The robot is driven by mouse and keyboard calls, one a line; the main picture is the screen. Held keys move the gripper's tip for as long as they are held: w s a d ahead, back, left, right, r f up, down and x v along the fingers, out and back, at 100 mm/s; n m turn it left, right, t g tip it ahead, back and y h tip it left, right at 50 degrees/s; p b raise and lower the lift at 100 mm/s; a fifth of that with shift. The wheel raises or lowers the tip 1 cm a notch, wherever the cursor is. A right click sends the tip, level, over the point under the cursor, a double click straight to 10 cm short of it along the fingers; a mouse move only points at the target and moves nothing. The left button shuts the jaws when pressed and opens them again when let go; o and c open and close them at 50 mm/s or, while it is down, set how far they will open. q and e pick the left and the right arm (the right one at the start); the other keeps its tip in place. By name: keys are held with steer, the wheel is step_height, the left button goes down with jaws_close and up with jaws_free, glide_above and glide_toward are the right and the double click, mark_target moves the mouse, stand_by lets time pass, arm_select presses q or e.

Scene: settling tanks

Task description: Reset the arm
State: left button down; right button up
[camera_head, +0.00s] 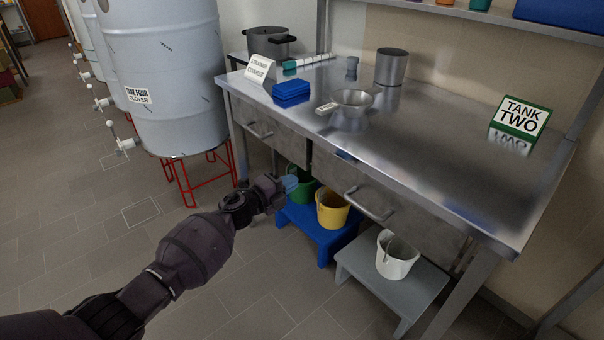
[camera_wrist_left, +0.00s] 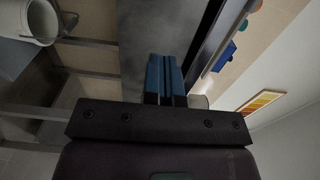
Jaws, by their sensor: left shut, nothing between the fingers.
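My left arm comes in from the lower left in the head view and reaches out over the floor. My left gripper (camera_head: 290,184) is in front of the bench drawers, beside the green bucket (camera_head: 302,186) and below the bench top. Its blue fingers lie together in the left wrist view (camera_wrist_left: 164,76), shut with nothing between them. My right gripper is in neither view.
A steel bench (camera_head: 440,150) bears a sieve (camera_head: 351,100), blue box (camera_head: 291,92), pots and signs. Below stand a yellow bucket (camera_head: 332,208) on a blue stool (camera_head: 318,234) and a white bucket (camera_head: 396,256) on a grey stool. Tanks stand left; floor in front is clear.

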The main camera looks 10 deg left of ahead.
arm_select(q)
steer(key=s+a+n+g+y+p, duration=0.1)
steer(key=s+a+n+y+p, duration=0.2)
steer(key=s+n, duration=0.5)
steer(key=s+a+f+n+g+y+p, duration=0.1)
steer(key=s+a+n+y+p, duration=0.3)
steer(key=s, duration=2.3)
steer(key=s+a+f+n+g+y+p, duration=0.1)
steer(key=s+a+n+y+p, duration=0.3)
steer(key=s+n, duration=0.8)
steer(key=s, duration=0.6)
steer(key=shift+p, duration=0.3)
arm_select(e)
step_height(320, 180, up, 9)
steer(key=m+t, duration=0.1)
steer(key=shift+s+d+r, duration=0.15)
arm_select(q)
steer(key=shift+s+a, duration=0.1)
